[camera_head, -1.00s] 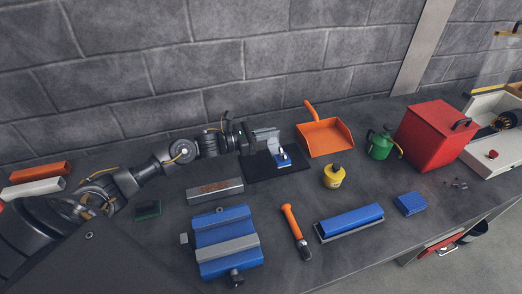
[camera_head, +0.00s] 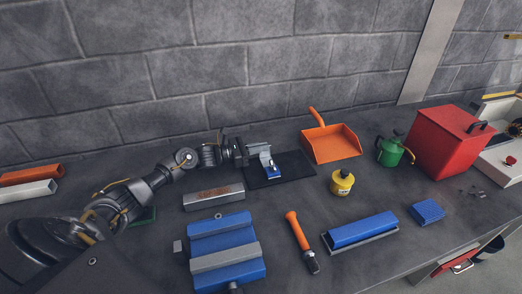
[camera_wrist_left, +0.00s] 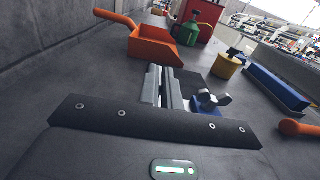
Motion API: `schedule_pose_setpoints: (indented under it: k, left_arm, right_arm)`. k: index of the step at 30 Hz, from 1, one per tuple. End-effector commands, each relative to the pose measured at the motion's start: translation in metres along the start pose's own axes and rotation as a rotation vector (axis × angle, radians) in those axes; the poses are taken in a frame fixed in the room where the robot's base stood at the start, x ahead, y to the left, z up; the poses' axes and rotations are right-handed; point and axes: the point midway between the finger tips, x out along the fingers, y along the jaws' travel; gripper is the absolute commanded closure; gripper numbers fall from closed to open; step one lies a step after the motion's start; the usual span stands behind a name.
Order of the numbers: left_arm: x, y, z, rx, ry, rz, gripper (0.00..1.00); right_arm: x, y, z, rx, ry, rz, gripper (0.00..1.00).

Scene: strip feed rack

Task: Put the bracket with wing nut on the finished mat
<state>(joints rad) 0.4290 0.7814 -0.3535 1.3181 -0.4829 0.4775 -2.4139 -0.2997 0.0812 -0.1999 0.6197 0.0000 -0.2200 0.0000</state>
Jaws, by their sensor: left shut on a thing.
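The bracket with wing nut (camera_head: 273,172) is a small blue piece with a grey metal wing nut. It is at the fingertips of my left gripper (camera_head: 264,155), which is shut on it. The black finished mat (camera_head: 304,171) lies beneath. The bracket is over the mat's left part; I cannot tell whether it touches the mat. In the left wrist view, the wing nut (camera_wrist_left: 211,99) shows just right of the gripper fingers (camera_wrist_left: 163,86), and the fingers and wrist hide part of the blue body. My right gripper is not in view.
An orange dustpan (camera_head: 331,146) stands behind the mat at right, and a yellow pot (camera_head: 342,184) is right of it. A grey metal bar (camera_head: 213,197) and a blue vise (camera_head: 226,248) lie in front. A green can (camera_head: 390,152) and red box (camera_head: 448,142) stand further right.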

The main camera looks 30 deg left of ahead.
Motion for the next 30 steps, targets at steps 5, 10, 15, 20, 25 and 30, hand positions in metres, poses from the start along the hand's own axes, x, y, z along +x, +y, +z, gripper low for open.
schedule_pose_setpoints:
  k: [5,10,15,20,25,30]
  left_arm:
    - [0.0002,-0.0003,0.0002,0.001,-0.002,-0.001,1.0]
    - [0.0001,-0.0003,-0.0027,0.001,-0.001,-0.001,1.0]
    - [0.0,-0.0003,-0.0031,0.0,0.001,-0.001,0.82]
    - [0.0001,-0.0004,-0.003,0.0,0.001,-0.001,0.73]
    - [0.0001,-0.0004,-0.0025,0.0,0.0,-0.001,0.73]
    - [-0.0083,0.0002,-0.0029,0.001,0.002,0.001,0.73]
  right_arm:
    - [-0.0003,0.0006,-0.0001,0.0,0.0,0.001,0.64]
    - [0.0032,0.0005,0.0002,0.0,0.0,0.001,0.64]
    - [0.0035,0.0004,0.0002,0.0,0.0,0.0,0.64]
    - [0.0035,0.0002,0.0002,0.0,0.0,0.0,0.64]
    - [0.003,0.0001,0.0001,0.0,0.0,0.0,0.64]
    - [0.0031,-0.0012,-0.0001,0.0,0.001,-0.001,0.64]
